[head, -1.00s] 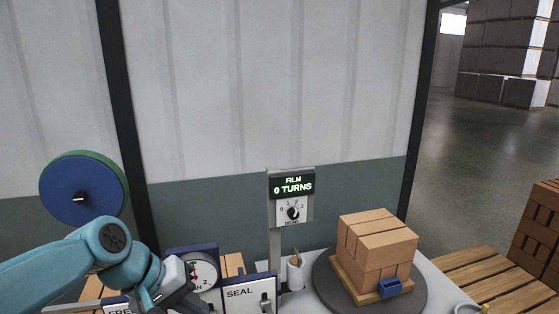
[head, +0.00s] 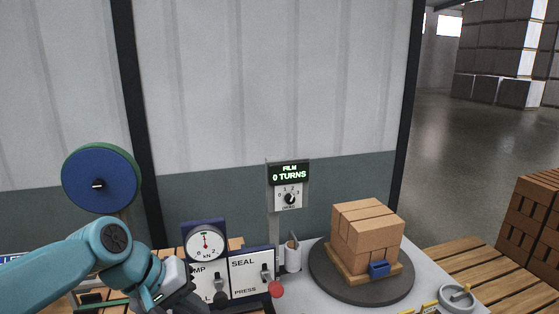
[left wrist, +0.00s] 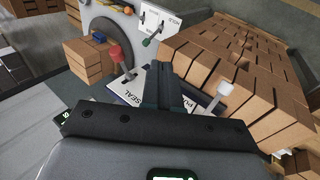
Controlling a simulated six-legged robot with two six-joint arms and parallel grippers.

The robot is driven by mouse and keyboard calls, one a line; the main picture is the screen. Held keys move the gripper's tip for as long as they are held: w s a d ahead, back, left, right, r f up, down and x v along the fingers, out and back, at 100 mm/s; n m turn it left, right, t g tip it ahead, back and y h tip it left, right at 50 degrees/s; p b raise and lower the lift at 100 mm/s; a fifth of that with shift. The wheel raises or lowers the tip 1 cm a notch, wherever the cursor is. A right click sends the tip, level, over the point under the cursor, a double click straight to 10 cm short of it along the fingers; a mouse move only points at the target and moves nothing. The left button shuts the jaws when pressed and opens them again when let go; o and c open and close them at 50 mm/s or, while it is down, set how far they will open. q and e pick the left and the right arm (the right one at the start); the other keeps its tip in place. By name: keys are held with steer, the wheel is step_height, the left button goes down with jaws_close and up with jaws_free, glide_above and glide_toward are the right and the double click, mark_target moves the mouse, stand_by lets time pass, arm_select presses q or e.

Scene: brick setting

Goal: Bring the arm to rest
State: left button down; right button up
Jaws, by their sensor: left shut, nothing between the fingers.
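My left arm comes in from the left in the head view, with its left gripper (head: 188,290) low in front of the lever panel. In the left wrist view the left gripper's dark fingers (left wrist: 168,92) are together and empty, over the panel marked SEAL (left wrist: 130,98). A lever with a red knob (left wrist: 115,53) and one with a white knob (left wrist: 226,88) stand on either side of the fingers, apart from them. In the head view the SEAL/PRESS panel (head: 245,278) is partly clear and the panel left of it is partly hidden by the gripper. My right gripper is not in view.
A round gauge (head: 206,244) stands behind the gripper. A post display (head: 290,174) reads FILM 0 TURNS. Stacked bricks (head: 368,235) with a blue block (head: 379,268) sit on a dark turntable (head: 335,288). A blue-green reel (head: 98,182) is at the left.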

arm_select(q)
steer(key=s+f+g+y+b, duration=0.1)
steer(key=s+f, duration=0.1)
steer(key=f, duration=1.3)
steer(key=s+f+g+y+b, duration=0.1)
steer(key=s+f+b, duration=0.1)
steer(key=f, duration=1.3)
steer(key=s+d+f+m+b, duration=0.1)
steer(key=s+d+f+m, duration=0.1)
steer(key=s+f, duration=1.3)
steer(key=shift+s+d+f+g+b, duration=0.35)
steer(key=shift+s+f+g, duration=0.05)
steer(key=shift+s, duration=0.35)
